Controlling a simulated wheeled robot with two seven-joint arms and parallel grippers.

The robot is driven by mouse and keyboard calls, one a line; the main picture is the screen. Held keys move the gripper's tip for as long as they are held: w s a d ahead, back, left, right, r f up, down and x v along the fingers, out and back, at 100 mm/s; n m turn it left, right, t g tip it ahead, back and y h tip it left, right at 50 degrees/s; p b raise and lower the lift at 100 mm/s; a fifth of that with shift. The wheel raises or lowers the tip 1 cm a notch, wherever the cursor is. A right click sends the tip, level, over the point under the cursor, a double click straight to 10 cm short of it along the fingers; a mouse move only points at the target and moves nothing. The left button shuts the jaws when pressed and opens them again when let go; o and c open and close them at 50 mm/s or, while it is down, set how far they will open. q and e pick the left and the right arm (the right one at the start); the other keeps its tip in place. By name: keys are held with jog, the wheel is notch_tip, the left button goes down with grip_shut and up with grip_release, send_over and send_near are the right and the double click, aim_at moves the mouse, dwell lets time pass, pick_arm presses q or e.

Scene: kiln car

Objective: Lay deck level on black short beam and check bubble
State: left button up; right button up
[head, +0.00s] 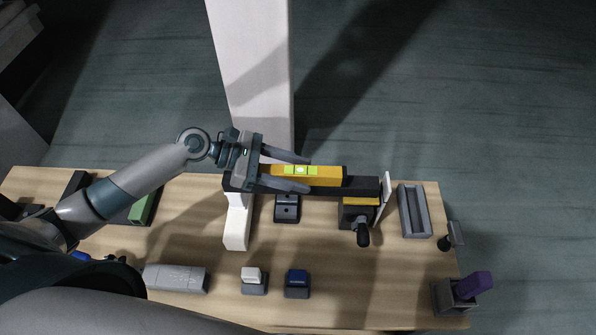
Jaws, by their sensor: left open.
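The yellow deck level (325,176) lies lengthwise along the top of the black short beam (363,187). Its bright green vial (301,170) faces up, with a pale spot near the middle; the bubble is too small to read exactly. My left gripper (307,173) is open, with one finger along the far side of the level and one along the near side. My right gripper is not in view.
A white support (238,222) stands under the beam's left end, and a black clamp-like block (358,212) under its right. A grey open tray (414,211), a purple-topped holder (472,286), white (252,275) and blue (297,278) blocks and a green piece (142,209) stand around the table.

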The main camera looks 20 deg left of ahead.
aim_at(284, 170)
pick_arm(q)
jog(key=shift+p+v, duration=0.45)
jog(key=shift+v, duration=1.45)
jog(key=shift+p+v, duration=0.45)
jog(key=shift+v, duration=1.4)
jog(key=shift+a, duration=0.1)
jog(key=shift+a, duration=0.1)
jog(key=shift+s+a+r+b, duration=0.1)
jog(key=shift+s+a+b, duration=0.1)
jog(key=shift+a+b, duration=0.3)
jog(key=b+v, duration=0.4)
jog(key=v, duration=1.2)
jog(key=shift+b, duration=0.4)
jog(key=shift+s, duration=0.1)
